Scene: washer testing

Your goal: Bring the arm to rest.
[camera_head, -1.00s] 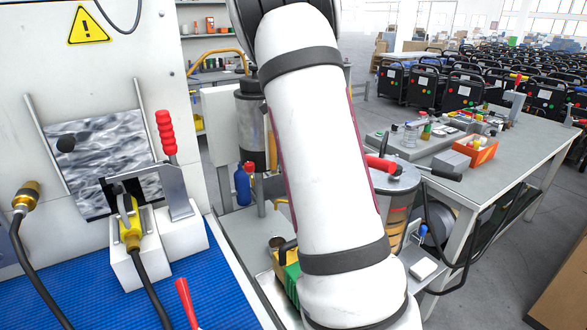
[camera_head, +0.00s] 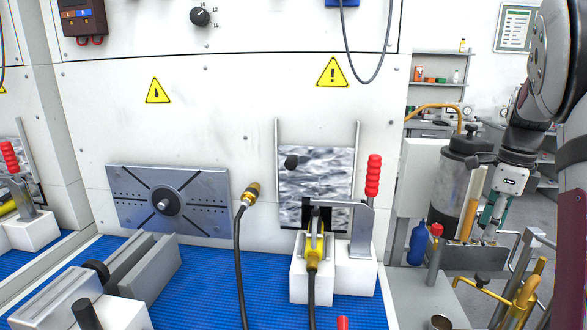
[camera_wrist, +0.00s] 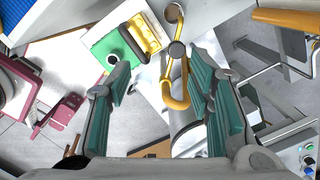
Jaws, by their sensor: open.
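My arm (camera_head: 560,70) runs down the right edge of the head view, partly cut off by the frame. My gripper (camera_head: 487,222) hangs below it with its teal-padded fingers pointing down, in front of a grey cylinder (camera_head: 455,185). In the wrist view, my gripper (camera_wrist: 160,85) is open, with two teal fingers well apart and nothing between them. Beyond the fingers are a bent yellow handle (camera_wrist: 176,88) and a green and yellow object (camera_wrist: 120,45); neither visibly touches the fingers.
A white test panel stands behind a blue mat (camera_head: 215,275). On the mat are a yellow connector in a white clamp fixture (camera_head: 335,265) with a red handle (camera_head: 373,175), and a grey vise (camera_head: 140,270). A blue bottle (camera_head: 417,243) stands near my gripper.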

